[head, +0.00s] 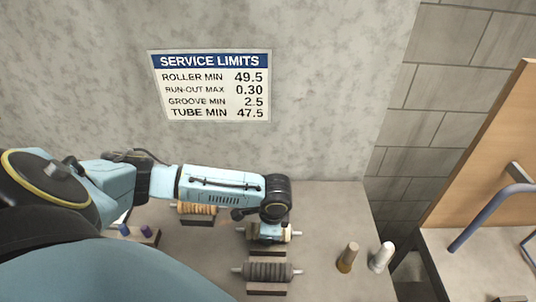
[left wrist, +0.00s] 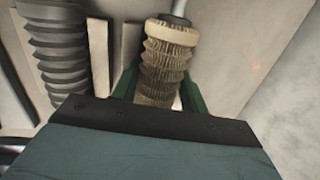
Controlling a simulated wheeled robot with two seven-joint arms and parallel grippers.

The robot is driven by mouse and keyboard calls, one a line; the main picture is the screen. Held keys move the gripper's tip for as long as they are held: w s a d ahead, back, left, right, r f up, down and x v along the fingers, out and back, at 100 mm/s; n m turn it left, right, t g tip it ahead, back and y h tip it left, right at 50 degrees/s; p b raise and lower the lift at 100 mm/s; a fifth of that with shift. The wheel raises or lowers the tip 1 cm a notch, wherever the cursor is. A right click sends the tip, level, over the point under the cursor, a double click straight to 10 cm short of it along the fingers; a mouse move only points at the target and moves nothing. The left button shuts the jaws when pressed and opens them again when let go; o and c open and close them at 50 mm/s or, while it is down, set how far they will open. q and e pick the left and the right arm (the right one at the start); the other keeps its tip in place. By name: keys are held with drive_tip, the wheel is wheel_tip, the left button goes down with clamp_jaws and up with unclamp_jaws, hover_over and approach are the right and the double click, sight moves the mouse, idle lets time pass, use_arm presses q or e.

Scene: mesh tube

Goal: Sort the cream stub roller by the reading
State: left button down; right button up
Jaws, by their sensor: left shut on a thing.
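The cream stub roller (head: 284,235) is ribbed and lies level on a shaft, partly hidden under my left gripper (head: 268,232). In the left wrist view the cream roller (left wrist: 165,65) sits between the green fingers of my left gripper (left wrist: 160,100), which is shut on it. A dark cradle block shows just below it; I cannot tell whether the roller is resting or lifted. The sign (head: 211,85) on the wall reads roller min 49.5, run-out max 0.30, groove min 2.5, tube min 47.5. My right gripper is not in view.
A grey ribbed roller (head: 267,272) lies on a cradle in front, and an orange-tan roller (head: 196,208) behind left. A tan peg (head: 348,257) and a white peg (head: 381,257) stand at right. A block with purple pieces (head: 146,232) is at left. A wooden board (head: 490,150) stands far right.

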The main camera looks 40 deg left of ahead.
use_arm(q)
drive_tip(key=c, duration=0.7)
unclamp_jaws()
drive_tip(key=shift+f, duration=0.1)
drive_tip(key=shift+s, duration=0.1)
drive_tip(key=shift+s+d+f, duration=0.1)
drive_tip(key=shift+d, duration=0.05)
drive_tip(key=r+p, duration=0.1)
drive_tip(key=r, duration=0.6)
drive_tip(key=d+r+p, duration=0.1)
drive_tip(key=r+p, duration=0.1)
drive_tip(key=r, duration=0.4)
drive_tip(key=r+p, duration=0.2)
drive_tip(key=r, duration=0.5)
drive_tip(key=shift+d+r, duration=0.35)
